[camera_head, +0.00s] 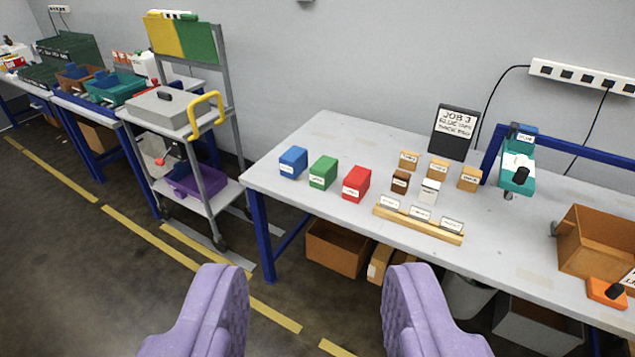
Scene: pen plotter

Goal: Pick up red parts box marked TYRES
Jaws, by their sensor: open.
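A red parts box (357,184) with a white label on its front stands on the grey workbench (308,205); the label is too small to read. A green box (323,172) and a blue box (293,163) stand to its left in the same row, apart from it, with white labels as well. My gripper (315,310) shows as two purple jaws at the bottom of the view. The jaws are wide apart with nothing between them. They are in front of the bench, short of the red box, which is fully visible.
Small tan boxes (438,169), a wooden card rail (418,224), a black job sign (455,132) and a teal machine (517,165) stand right of the red box. An orange-brown bin (597,240) is far right. A trolley (170,112) stands left, with floor between.

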